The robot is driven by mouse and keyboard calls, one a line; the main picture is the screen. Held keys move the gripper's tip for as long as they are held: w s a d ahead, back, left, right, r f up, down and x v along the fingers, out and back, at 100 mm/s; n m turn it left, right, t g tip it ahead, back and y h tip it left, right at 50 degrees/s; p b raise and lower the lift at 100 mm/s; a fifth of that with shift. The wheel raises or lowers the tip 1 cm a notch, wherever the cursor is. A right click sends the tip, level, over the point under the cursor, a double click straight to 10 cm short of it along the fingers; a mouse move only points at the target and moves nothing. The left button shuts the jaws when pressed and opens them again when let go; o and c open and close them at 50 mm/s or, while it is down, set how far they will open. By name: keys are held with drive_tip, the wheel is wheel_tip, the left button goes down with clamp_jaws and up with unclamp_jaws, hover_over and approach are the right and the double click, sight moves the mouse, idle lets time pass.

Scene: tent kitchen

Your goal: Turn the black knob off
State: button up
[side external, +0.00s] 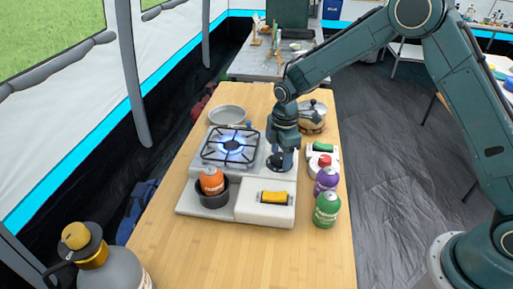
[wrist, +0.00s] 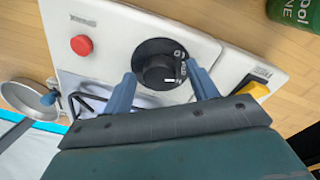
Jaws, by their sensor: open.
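The black knob (wrist: 158,68) sits on the white panel of the stove (wrist: 120,25) in the wrist view, inside a dark round dial with small markings too blurred to read. In the side view the stove (side external: 192,208) has a lit blue flame under its grate (side external: 232,146). My gripper (side external: 281,158) is over the right side of the stove, at the knob, and partly hides it there. In the wrist view my gripper (wrist: 160,70) is open, with one blue finger on either side of the knob. I cannot tell whether the fingers touch it.
Purple (side external: 327,180) and green (side external: 327,209) canisters stand right of the stove. A lidded pot (side external: 313,117) is behind my gripper. The table's front is clear.

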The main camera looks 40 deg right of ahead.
drive_tip(key=c, duration=1)
drive_tip(key=shift+m, duration=0.4)
drive_tip(key=m, duration=0.7)
drive_tip(key=shift+a+m, duration=0.1)
drive_tip(key=shift+m, duration=0.3)
drive_tip(key=m, duration=0.6)
drive_tip(key=shift+g, duration=0.3)
drive_tip(key=m, duration=0.4)
drive_tip(key=shift+w, duration=0.1)
drive_tip(key=shift+r+m, duration=0.1)
drive_tip(key=shift+m, duration=1.5)
